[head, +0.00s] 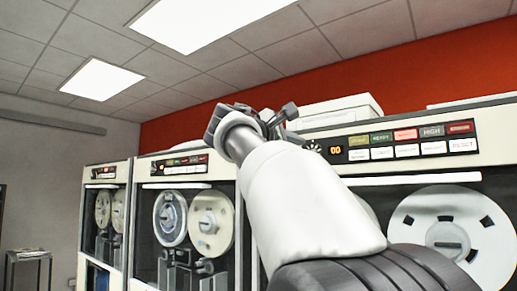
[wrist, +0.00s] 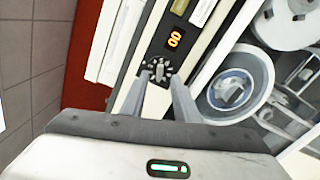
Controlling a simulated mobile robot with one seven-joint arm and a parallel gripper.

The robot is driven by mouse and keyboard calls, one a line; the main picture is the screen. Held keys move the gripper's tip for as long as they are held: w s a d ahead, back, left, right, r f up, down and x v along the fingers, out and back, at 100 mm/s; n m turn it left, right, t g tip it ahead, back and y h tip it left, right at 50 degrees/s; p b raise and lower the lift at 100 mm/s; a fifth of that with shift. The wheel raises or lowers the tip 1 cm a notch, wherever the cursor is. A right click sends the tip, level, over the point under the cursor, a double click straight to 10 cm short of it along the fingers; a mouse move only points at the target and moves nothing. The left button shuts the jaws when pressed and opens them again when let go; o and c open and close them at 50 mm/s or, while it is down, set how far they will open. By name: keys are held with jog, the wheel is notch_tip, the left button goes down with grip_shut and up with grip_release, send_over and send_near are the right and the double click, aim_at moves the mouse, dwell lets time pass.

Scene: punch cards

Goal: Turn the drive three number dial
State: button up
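The number dial (wrist: 157,70) is a small dark knob with a light centre and pale marks around it, on the drive's upper front panel. In the wrist view it sits between and just beyond the tips of my gripper (wrist: 160,79). The two fingers are apart, one on each side of it. I cannot tell whether they touch it. An orange display beside the dial (wrist: 174,38) reads 00; it also shows in the head view (head: 336,150). In the head view my gripper (head: 283,115) is at the top of the nearest drive, and my arm hides part of that panel.
Two more tape drives (head: 186,167) stand to the left with glass fronts and reels. Colored label buttons (head: 405,135) run right of the display. White boxes (head: 330,108) lie on top of the nearest drive. A large reel (head: 450,225) is below on the right.

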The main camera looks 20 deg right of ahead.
aim_at(315, 147)
jog(key=x, duration=0.3)
jog(key=shift+w+d+p, duration=0.2)
jog(key=shift+w+p, duration=0.05)
jog(key=shift+p, duration=0.05)
grip_shut()
